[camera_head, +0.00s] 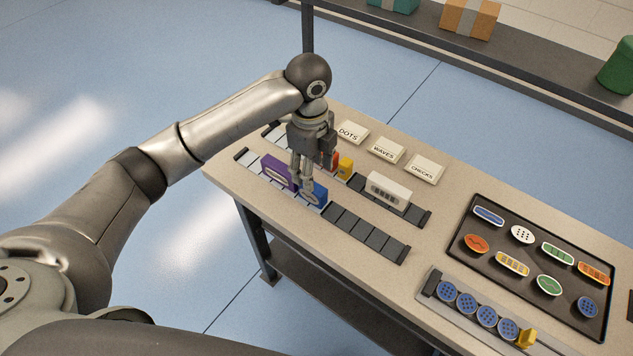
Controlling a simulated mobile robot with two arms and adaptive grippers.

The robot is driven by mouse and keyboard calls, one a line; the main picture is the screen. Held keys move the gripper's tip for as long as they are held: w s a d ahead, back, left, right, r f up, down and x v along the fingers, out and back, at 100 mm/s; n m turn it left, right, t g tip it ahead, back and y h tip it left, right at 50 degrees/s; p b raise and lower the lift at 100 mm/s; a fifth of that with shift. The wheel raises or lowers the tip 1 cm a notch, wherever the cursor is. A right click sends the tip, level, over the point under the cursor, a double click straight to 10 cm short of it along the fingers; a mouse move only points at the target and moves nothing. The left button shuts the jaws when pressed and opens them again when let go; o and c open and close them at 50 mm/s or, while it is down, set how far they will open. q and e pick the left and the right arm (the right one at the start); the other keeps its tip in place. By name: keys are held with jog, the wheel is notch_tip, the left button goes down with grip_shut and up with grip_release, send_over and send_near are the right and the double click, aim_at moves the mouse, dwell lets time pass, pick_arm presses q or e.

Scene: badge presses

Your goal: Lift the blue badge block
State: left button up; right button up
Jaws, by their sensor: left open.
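The blue badge block (316,195) stands in the front slotted rail, just right of a purple block (275,171). My left gripper (303,184) points down from above, open, with its fingertips at the blue block's upper left part. The fingers hide part of the blue block and the gap to the purple one. I cannot tell whether they touch the block. My right gripper is not in view.
A yellow block (345,167) and a white block (388,190) stand in the rear rail. The front rail (365,233) is empty to the right. Behind are DOTS, WAVES and CHECKS signs. A dark tray (477,262) of badges lies right, near a rail of blue badges (487,316).

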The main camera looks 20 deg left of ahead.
aim_at(313, 193)
pick_arm(q)
jog(key=shift+w+a+r, duration=0.35)
jog(key=shift+w, duration=0.1)
jog(key=shift+w+a+f, duration=0.1)
jog(key=shift+f, duration=0.05)
jog(key=f+p, duration=0.1)
jog(key=f, duration=0.3)
jog(key=shift+s+f, duration=0.2)
jog(key=f, duration=0.1)
jog(key=f+p, duration=0.1)
jog(key=f, duration=0.2)
jog(key=shift+s+d+f+p, duration=0.1)
jog(key=shift+d+f+p, duration=0.2)
jog(key=shift+d+f, duration=0.1)
jog(key=shift+f, duration=0.5)
jog(key=c, duration=1.1)
jog(key=shift+r, duration=0.1)
